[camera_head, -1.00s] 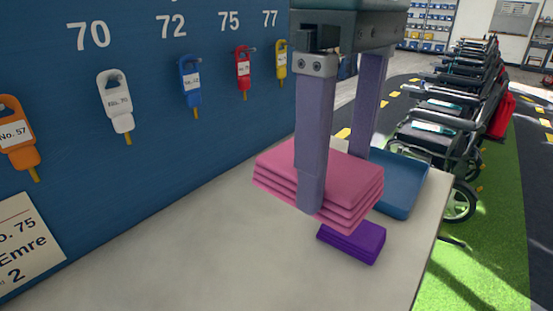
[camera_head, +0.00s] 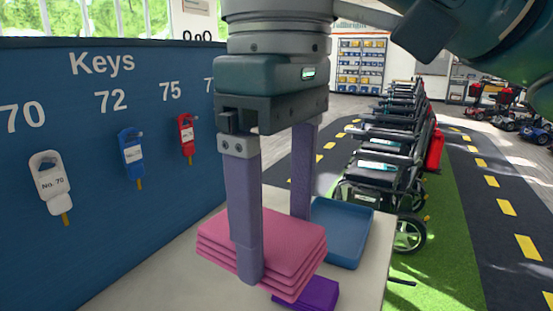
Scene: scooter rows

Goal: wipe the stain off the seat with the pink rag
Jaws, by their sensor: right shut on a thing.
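The pink rag (camera_head: 285,238), a folded stack of several layers, is at the counter's front part in the head view. My right gripper (camera_head: 275,250) points down with its two purple fingers on either side of the rag, shut on it. I cannot tell whether the rag rests on the counter or is slightly above it. A row of black wheelchairs (camera_head: 385,170) with seats stands beyond the counter. I cannot make out a stain on any seat. My left gripper is not in view.
A purple folded cloth (camera_head: 315,293) lies partly hidden by the rag. A blue tray (camera_head: 340,232) sits behind it on the pale counter (camera_head: 377,255). The blue key board (camera_head: 90,220) stands at the left. A dark lane (camera_head: 490,190) runs at the right.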

